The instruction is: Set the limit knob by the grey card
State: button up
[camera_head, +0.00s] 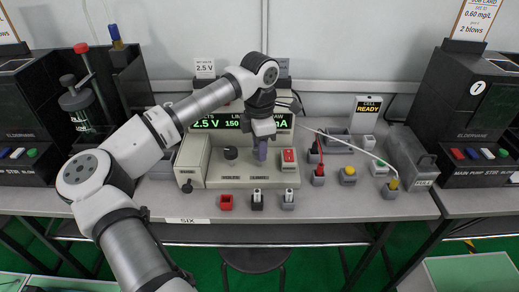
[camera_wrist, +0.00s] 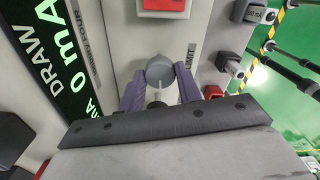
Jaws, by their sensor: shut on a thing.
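My gripper (camera_head: 261,150) points down at the front panel of the beige power supply (camera_head: 215,172). In the wrist view its two purple fingers (camera_wrist: 160,88) are closed on either side of the round grey limit knob (camera_wrist: 159,68), beside the LIMIT label (camera_wrist: 191,58). In the head view the gripper hides the knob. The green display (camera_head: 212,123) reads 2.5 V and, in the limit field, 150; my wrist covers part of it. The grey card (camera_head: 283,66) stands behind the supply, mostly hidden by my arm, its text unreadable. A white card (camera_head: 204,68) reads 2.5 V.
A dark volts knob (camera_head: 231,153) is left of my gripper and a red switch (camera_head: 289,157) is right of it. Several sockets (camera_head: 257,199) line the front. A red lead and a white lead run right. A sign (camera_head: 368,108) reads CELL READY.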

jog(key=shift+m, duration=0.5)
jog(key=o, duration=1)
notch_tip(320, 180, up, 14)
jog(key=shift+b, duration=0.35)
